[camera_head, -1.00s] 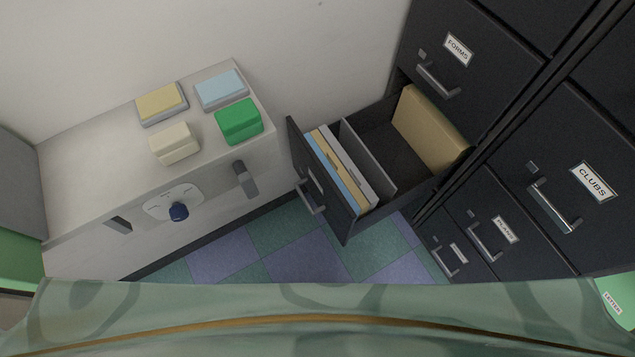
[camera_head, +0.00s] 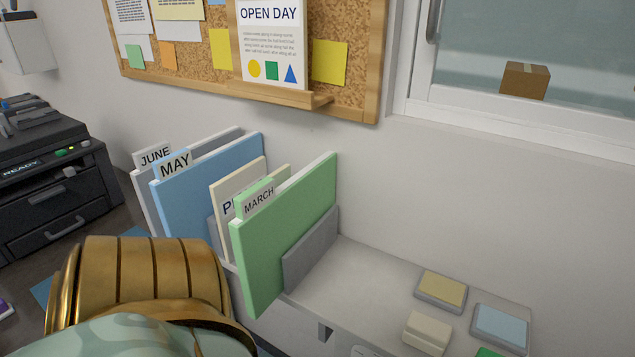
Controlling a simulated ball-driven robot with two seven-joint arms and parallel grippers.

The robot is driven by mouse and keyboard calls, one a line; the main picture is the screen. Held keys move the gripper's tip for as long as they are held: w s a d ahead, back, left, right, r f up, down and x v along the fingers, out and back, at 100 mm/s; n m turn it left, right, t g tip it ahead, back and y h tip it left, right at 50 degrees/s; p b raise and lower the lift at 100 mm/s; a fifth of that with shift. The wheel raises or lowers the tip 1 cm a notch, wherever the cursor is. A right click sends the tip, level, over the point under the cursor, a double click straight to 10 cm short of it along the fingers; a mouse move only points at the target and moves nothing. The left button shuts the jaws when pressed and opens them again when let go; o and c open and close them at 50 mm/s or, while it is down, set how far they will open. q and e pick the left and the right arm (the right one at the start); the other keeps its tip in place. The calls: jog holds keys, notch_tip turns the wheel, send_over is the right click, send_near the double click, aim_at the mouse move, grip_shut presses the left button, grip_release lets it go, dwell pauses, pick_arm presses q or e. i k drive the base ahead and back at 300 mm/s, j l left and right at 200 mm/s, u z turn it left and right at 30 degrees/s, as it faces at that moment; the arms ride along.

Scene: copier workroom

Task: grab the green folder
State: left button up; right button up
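The green folder (camera_head: 290,235) stands upright in a grey desk rack (camera_head: 312,250), at the right end of a row of folders. A tab reading MARCH shows at its upper left. Its lower front edge sticks out past the front of the rack. My arm, a gold-banded part over pale green, fills the lower left and is in front of the left part of the shelf. Neither gripper shows in the view, so what they hold cannot be seen.
Left of the green folder stand a cream folder (camera_head: 228,190), a blue MAY folder (camera_head: 205,190) and a JUNE folder (camera_head: 146,200). Yellow and blue pads (camera_head: 440,290) lie on the shelf at right. A copier (camera_head: 50,185) stands at far left. A corkboard ledge (camera_head: 275,95) juts out above.

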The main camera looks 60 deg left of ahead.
aim_at(269, 220)
jog(key=u, duration=2)
jog(key=z, duration=0.4)
jog(key=j, duration=0.05)
